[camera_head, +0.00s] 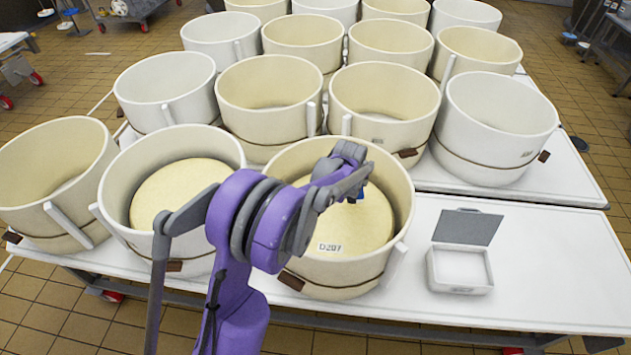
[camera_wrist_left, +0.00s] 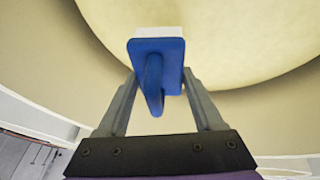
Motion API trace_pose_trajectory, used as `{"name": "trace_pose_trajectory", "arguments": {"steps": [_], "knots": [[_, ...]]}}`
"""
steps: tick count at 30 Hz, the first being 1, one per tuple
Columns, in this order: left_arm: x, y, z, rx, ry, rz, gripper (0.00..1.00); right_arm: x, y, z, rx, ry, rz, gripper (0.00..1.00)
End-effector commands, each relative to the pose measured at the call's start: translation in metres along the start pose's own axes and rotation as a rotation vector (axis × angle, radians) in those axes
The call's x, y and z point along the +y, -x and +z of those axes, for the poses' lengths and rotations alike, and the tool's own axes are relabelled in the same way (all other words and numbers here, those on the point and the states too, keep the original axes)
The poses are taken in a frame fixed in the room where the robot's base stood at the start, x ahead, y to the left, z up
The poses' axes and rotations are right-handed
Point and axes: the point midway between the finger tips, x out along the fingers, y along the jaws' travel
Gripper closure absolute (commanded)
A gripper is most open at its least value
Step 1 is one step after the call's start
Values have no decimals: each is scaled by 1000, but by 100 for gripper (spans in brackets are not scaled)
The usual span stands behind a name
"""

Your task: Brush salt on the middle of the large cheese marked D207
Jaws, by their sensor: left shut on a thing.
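The large cheese marked D207 (camera_head: 374,222) is a pale yellow wheel inside a cream mould at the front middle, its label facing me. It also fills the top right of the left wrist view (camera_wrist_left: 235,45). My left gripper (camera_head: 352,186) is over this cheese, inside the mould's rim. In the left wrist view my gripper (camera_wrist_left: 160,80) is shut on a blue brush (camera_wrist_left: 172,54) with white bristles. The bristles point toward the cheese; I cannot tell whether they touch it. My arm hides part of the cheese. My right gripper is not in view.
An open white box (camera_head: 460,284) with white contents, likely salt, stands on the white table (camera_head: 555,275) to the right. A second mould (camera_head: 115,180) with a cheese stands left of D207. Several more moulds crowd behind. The table's right end is clear.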

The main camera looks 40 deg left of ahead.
Motion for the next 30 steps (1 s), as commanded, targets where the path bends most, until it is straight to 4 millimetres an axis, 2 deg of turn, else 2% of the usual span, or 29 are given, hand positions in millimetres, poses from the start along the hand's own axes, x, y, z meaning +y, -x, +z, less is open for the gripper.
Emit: {"name": "trace_pose_trajectory", "arguments": {"steps": [6, 12, 30], "knots": [[5, 20, -10, 0, -2, 1, 76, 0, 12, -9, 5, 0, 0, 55], [7, 30, -16, 0, -4, 2, 76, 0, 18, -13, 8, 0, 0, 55], [7, 30, -16, -1, -4, 2, 76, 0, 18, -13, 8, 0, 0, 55]]}}
